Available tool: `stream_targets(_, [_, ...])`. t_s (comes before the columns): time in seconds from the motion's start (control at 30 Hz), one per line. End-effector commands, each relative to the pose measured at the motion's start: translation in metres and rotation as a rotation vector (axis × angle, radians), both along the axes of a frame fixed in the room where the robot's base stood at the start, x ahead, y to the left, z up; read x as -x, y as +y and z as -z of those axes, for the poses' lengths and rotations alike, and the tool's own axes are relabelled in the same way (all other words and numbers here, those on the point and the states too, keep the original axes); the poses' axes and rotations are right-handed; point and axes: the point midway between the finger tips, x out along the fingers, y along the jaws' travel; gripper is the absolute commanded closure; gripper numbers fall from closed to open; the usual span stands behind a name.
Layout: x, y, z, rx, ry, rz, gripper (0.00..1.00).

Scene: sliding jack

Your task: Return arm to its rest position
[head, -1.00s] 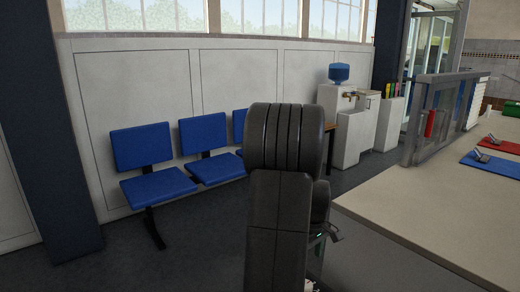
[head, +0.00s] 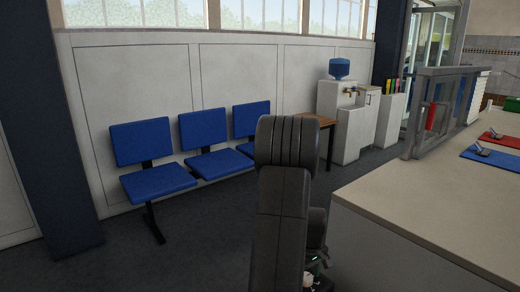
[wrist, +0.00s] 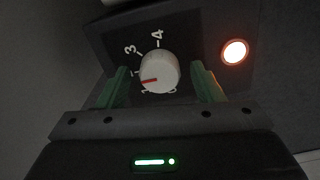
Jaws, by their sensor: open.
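My arm (head: 283,190) stands folded in the middle of the head view. My gripper (wrist: 159,73) shows in the wrist view as two green fingers set apart, with nothing held between them. Beyond the fingers is a dark panel with a white dial (wrist: 160,72) that has a red pointer mark and printed numbers. The dial appears between the fingers in the picture; I cannot tell how far beyond them it lies. In the head view the gripper is mostly hidden behind the arm, low down.
A long light counter (head: 430,205) stands at right, with a blue mat (head: 492,160) and a red mat (head: 500,141) on it. Blue chairs (head: 158,182) line the wall at left. A small wooden table (head: 318,123) and a water cooler (head: 340,70) stand behind. Dark floor is open at left.

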Motion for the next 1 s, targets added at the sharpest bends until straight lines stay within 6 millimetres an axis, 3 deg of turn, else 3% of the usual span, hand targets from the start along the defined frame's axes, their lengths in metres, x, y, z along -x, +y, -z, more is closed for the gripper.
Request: stream_targets(1.0, [0.0, 0.0, -0.0001, -0.001, 0.001, 0.829, 0.4])
